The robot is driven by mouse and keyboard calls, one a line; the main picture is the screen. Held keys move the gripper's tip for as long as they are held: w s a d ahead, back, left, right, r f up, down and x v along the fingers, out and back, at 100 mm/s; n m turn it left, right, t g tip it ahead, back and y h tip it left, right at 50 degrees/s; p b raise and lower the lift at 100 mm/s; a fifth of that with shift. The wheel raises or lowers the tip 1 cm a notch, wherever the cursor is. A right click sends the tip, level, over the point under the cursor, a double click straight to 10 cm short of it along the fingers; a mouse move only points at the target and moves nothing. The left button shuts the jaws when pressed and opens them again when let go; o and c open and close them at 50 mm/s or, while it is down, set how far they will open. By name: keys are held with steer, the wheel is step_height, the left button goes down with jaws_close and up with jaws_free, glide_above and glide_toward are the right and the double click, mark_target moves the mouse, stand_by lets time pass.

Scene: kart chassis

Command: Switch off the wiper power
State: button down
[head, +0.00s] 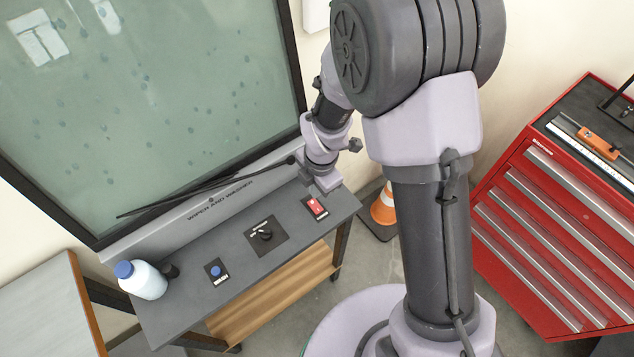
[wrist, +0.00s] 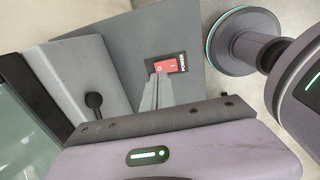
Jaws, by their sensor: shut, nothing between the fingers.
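The red power switch (head: 315,205) sits on a black plate at the right end of the grey bench top. In the wrist view the red rocker (wrist: 166,66) shows white O and I marks beside the word POWER. Which side is pressed in, I cannot tell. My gripper (wrist: 157,80) is shut and empty, its fingertips at the rocker's edge, nearer the O end in the picture. Whether they touch it, I cannot tell. In the head view my gripper (head: 322,188) is just above the switch. The black wiper (head: 185,192) lies low across the wet glass.
A black knob (head: 265,234) and a blue button (head: 216,271) sit along the bench top (head: 185,305). A white bottle with a blue cap (head: 146,281) stands at its left end. An orange cone (head: 383,210) and a red tool cabinet (head: 560,220) are to the right.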

mark_target(313, 202)
steer(key=f, duration=0.1)
steer(key=f+b, duration=0.1)
steer(key=f, duration=0.3)
steer(key=shift+w+a+f, duration=0.1)
steer(key=shift+w+a, duration=0.1)
steer(key=shift+w, duration=0.05)
steer(key=shift+f+b, duration=0.1)
steer(key=shift+b, duration=0.25)
